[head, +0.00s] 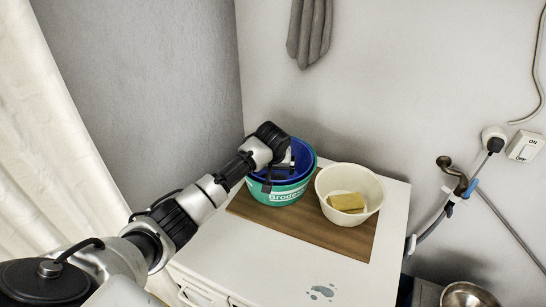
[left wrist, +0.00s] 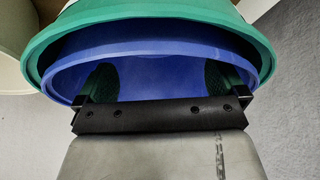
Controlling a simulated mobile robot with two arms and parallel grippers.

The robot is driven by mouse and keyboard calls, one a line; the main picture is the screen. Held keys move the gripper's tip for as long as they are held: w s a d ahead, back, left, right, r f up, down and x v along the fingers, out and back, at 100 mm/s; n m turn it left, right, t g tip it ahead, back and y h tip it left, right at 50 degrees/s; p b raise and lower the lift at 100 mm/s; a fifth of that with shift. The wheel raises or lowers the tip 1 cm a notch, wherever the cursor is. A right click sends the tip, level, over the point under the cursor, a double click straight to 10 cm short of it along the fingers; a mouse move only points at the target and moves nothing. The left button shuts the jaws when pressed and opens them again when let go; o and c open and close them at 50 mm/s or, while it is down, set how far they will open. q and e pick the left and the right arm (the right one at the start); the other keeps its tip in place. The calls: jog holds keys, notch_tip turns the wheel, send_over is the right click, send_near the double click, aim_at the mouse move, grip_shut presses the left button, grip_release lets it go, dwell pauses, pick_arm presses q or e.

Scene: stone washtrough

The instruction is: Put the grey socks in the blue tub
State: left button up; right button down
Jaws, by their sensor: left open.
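The blue tub (head: 302,154) is nested inside a green tub (head: 285,194) with white lettering, on a wooden board. In the left wrist view the blue tub (left wrist: 160,75) fills the space ahead, framed by the green rim (left wrist: 40,50). My left gripper (head: 284,168) is at the tub's mouth, fingers pointing in. In the left wrist view my left gripper (left wrist: 160,85) is open, with only blue wall between its fingers. The tub's bottom is hidden in the head view. A grey, limp, ribbed thing (head: 310,32) hangs on the wall at the top; I cannot tell whether it is socks.
A cream bowl (head: 368,184) holding a yellow sponge (head: 347,202) stands right of the tubs on the wooden board (head: 330,238). The white cabinet top (head: 270,265) is mostly clear in front. Wall fittings (head: 494,139), a hose and a metal bowl (head: 467,295) are at right.

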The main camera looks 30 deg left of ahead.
pick_arm(q)
jog(key=v, duration=0.8)
jog(key=shift+r+b, duration=0.3)
jog(key=shift+r, duration=0.1)
jog(key=shift+s+f, duration=0.1)
jog(key=shift+s, duration=0.1)
